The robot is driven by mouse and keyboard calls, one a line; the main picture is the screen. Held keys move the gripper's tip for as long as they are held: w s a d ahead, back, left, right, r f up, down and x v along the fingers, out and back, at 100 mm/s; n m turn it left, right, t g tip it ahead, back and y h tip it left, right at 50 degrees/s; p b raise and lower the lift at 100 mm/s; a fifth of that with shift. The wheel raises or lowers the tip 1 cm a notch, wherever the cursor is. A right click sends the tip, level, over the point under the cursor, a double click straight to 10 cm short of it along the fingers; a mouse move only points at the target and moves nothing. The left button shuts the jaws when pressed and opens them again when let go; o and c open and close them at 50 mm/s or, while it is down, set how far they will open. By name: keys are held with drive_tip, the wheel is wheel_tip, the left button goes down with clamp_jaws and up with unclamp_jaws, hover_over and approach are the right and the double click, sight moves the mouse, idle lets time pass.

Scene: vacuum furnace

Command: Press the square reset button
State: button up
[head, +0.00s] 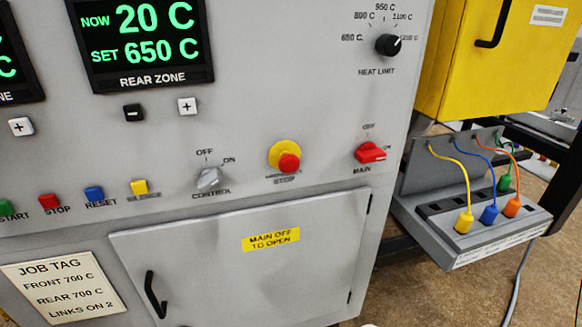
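The square blue reset button (94,194) sits in the button row on the grey panel at the left, above its RESET label. The square red stop button (50,202) is to its left and the square yellow silence button (139,187) is to its right. Part of the green start button (6,208) shows at the left edge. Nothing covers the reset button. My gripper is not in view; a small pale shape at the bottom edge is too little to identify.
The control switch (209,179), emergency stop (286,158) and red main switch (370,152) protrude to the right. Below are a job tag (62,287) and a closed door (205,265) with a black handle. A plug shelf (487,240) with coloured leads juts out at right.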

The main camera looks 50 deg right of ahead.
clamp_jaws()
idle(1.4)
